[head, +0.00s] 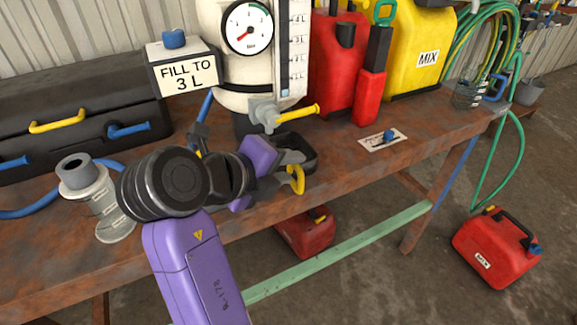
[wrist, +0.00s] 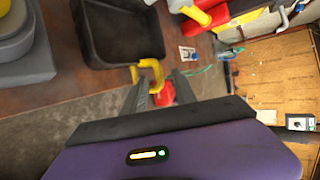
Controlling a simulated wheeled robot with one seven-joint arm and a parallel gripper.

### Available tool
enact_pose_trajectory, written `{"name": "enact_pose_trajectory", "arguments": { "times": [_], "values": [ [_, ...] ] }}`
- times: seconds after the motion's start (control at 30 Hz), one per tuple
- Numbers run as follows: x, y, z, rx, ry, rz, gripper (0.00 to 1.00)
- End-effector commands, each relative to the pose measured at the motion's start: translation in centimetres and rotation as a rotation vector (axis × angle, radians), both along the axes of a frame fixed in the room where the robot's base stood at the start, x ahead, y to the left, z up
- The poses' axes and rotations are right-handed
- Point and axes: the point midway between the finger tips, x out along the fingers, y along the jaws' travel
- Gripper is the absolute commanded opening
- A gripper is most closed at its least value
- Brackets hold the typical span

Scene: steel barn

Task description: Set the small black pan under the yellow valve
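The small black pan (head: 304,147) is at the front edge of the rusty bench, partly hidden behind my gripper in the head view. In the wrist view the pan (wrist: 120,36) looks empty, and its yellow handle (wrist: 150,72) points toward my gripper. My gripper (wrist: 160,82) is open, its two grey fingers apart with the handle's end at or between their tips; contact cannot be told. In the head view my gripper (head: 288,168) is beside the handle (head: 298,180). The yellow valve (head: 297,114) sticks out from the white tank, above the pan in the picture.
The white tank (head: 238,80) stands behind. A grey flanged fitting (head: 108,205) is at left, before a black toolbox (head: 70,120). A red can (head: 335,65) and a yellow can (head: 415,40) stand at right. A small card (head: 382,139) lies on clear bench top (head: 440,125).

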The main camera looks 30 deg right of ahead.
Motion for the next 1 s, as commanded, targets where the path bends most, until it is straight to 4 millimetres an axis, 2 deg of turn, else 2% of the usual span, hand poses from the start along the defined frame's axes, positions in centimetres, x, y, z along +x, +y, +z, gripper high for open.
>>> {"name": "enact_pose_trajectory", "arguments": {
  "times": [0.4,0.53,0.73,1.0],
  "values": [
    [-2.7,6.2,4.1,0.002,-0.002,0.003,0.34],
    [-3.4,7.7,5.1,0.001,-0.001,0.003,0.34],
    [-3.9,8.8,5.9,0.001,-0.001,0.001,0.34],
    [-4.0,8.9,5.9,0.0,-0.001,0.0,0.34]
  ]
}}
